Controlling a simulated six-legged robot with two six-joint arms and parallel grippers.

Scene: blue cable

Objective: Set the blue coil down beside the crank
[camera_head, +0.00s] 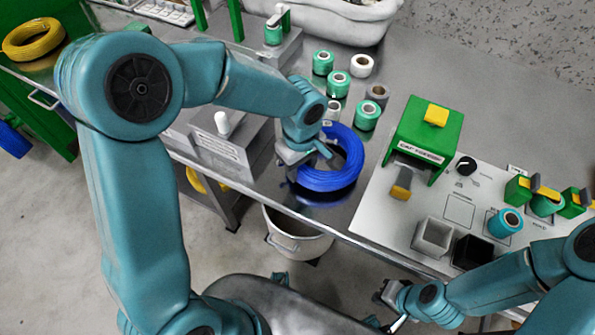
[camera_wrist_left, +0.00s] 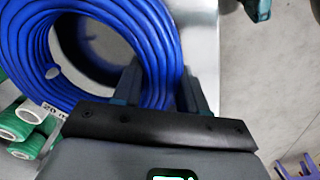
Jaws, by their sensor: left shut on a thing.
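The blue coil (camera_head: 338,178) is a ring of shiny blue cable near the front edge of the steel bench, left of the grey control panel. My left gripper (camera_head: 318,152) is shut on the coil's left side. In the left wrist view the coil (camera_wrist_left: 152,38) passes between the two fingers (camera_wrist_left: 162,88). A dark patch shows below the coil; I cannot tell whether it touches the bench. A grey block with an upright white knob (camera_head: 222,123), perhaps the crank, stands left of the coil, partly behind my arm. My right gripper (camera_head: 388,296) is at the bench's front edge, its fingers unclear.
Several green and white spools (camera_head: 338,84) stand behind the coil. A green press (camera_head: 424,138) and small bins (camera_head: 433,236) are on the panel at right. A white bucket (camera_head: 298,240) is on the floor below. A yellow coil (camera_head: 32,39) lies far left. Bench between spools and press is clear.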

